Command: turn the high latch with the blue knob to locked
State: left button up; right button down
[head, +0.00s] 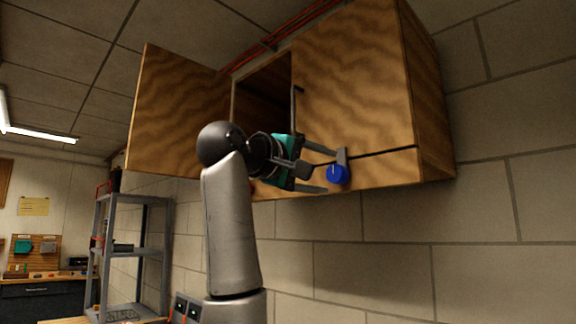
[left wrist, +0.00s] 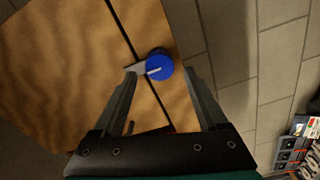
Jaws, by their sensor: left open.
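The blue knob (head: 338,175) is on the strip under the cabinet's right door, near the bottom edge. Its grey latch tab (head: 342,155) points up across the dark seam between strip and door. In the left wrist view, the knob (left wrist: 159,65) shows a pale line, and the tab (left wrist: 134,68) reaches left over the seam. My left gripper (head: 327,171) is open, its fingers pointing at the knob, one above and one below it in the head view. In the wrist view the knob lies between and just beyond the fingertips; I cannot tell whether they touch. My right gripper is out of view.
The wooden cabinet's right door (head: 355,80) is closed, with a dark handle (head: 296,110). Its left door (head: 175,110) stands open. A grey shelf rack (head: 130,250) and a workbench (head: 40,285) are at the lower left. The wall right of the cabinet is clear.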

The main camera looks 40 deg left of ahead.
pick_arm(q)
jog(key=s+a+b, duration=0.1)
jog(key=s, duration=1.1)
jog(key=shift+s+b, duration=0.2)
jog(key=shift+b, duration=0.1)
